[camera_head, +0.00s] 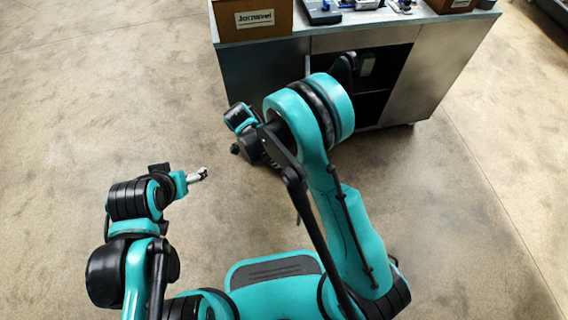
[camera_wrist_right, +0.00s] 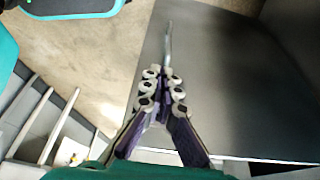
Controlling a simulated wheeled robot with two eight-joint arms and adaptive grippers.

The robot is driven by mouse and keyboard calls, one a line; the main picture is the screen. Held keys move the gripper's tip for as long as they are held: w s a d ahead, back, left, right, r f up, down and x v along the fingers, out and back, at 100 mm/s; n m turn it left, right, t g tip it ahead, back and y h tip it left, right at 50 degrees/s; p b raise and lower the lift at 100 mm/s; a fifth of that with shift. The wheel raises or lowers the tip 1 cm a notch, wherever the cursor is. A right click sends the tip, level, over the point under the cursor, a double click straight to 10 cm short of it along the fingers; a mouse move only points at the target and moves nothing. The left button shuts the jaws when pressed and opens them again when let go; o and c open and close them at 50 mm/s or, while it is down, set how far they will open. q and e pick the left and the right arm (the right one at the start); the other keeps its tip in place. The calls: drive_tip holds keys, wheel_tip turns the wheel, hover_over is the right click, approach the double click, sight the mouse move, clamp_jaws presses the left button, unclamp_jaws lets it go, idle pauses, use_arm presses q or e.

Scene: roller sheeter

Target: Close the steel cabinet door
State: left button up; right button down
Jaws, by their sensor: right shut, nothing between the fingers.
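The steel cabinet (camera_head: 265,85) stands at the top of the head view. Its front has a dark opening (camera_head: 371,106) in the middle, so a door stands open. Which front panel is the door is unclear. My right arm reaches to the opening and hides part of it. In the right wrist view my right gripper (camera_wrist_right: 166,75) is shut and empty, beside a smooth steel panel (camera_wrist_right: 225,85), probably the door; contact cannot be told. My left gripper (camera_head: 197,175) is over the floor at left, away from the cabinet; its fingers are too small to judge.
A labelled brown box (camera_head: 252,30) sits at the cabinet top's left end, and another (camera_head: 452,5) at the right. Small devices (camera_head: 320,10) lie between them. Pale shelf-like edges (camera_wrist_right: 60,125) show at lower left in the right wrist view. The concrete floor (camera_head: 100,90) is clear at left.

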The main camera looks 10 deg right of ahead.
sight(293, 173)
drive_tip(key=b+x, duration=0.1)
drive_tip(key=x, duration=0.2)
drive_tip(key=d+b+x, duration=0.1)
drive_tip(key=b+x, duration=0.1)
drive_tip(key=x, duration=0.1)
drive_tip(key=d+r+b+x, duration=0.1)
drive_tip(key=x, duration=0.3)
drive_tip(key=shift+s, duration=0.15)
drive_tip(key=shift+s+d+r+b, duration=0.1)
drive_tip(key=shift+s+d+b, duration=0.1)
drive_tip(key=shift+d+b, duration=0.4)
drive_tip(key=shift+d, duration=0.15)
